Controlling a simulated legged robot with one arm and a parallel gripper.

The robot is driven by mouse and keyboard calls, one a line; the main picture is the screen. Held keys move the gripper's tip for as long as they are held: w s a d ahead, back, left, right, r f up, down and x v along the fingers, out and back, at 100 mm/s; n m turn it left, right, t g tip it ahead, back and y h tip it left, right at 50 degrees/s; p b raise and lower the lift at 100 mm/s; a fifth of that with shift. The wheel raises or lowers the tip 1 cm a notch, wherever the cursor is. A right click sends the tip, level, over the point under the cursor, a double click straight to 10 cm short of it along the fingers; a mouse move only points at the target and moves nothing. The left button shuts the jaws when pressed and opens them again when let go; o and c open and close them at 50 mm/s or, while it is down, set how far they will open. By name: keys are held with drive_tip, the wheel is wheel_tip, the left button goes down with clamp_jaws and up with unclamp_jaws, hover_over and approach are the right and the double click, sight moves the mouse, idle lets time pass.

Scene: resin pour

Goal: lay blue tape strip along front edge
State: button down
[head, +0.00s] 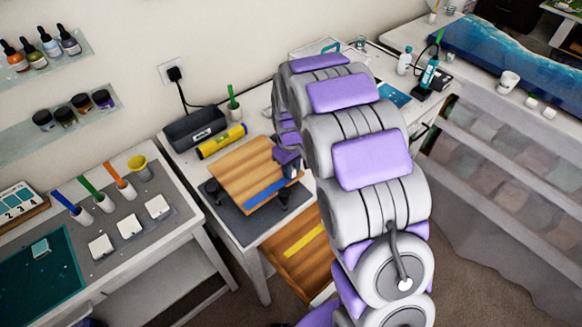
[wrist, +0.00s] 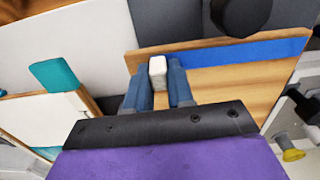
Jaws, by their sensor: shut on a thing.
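A blue tape strip (head: 265,190) lies along the front edge of a wooden board (head: 240,168) on a dark grey mat. In the wrist view the strip (wrist: 250,51) runs along the board's edge from the right corner toward my fingers. My gripper (wrist: 158,78) is shut on a small white block (wrist: 157,70), over the board near the strip's left end. In the head view my gripper (head: 286,158) is partly hidden by my arm. I cannot tell whether the block touches the strip or board.
Dark round-topped posts (head: 212,190) stand beside the board. A yellow cylinder (head: 221,141) and a black box (head: 195,130) lie behind it. A yellow strip (head: 303,240) lies on a lower wooden surface. The left table holds pens, white blocks and a cup (head: 138,167).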

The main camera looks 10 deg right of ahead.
drive_tip(key=shift+s+a, duration=0.1)
idle(0.4)
drive_tip(key=shift+c, duration=1.3)
unclamp_jaws()
drive_tip(key=shift+r+p, duration=1.2)
drive_tip(key=shift+r, duration=1.75)
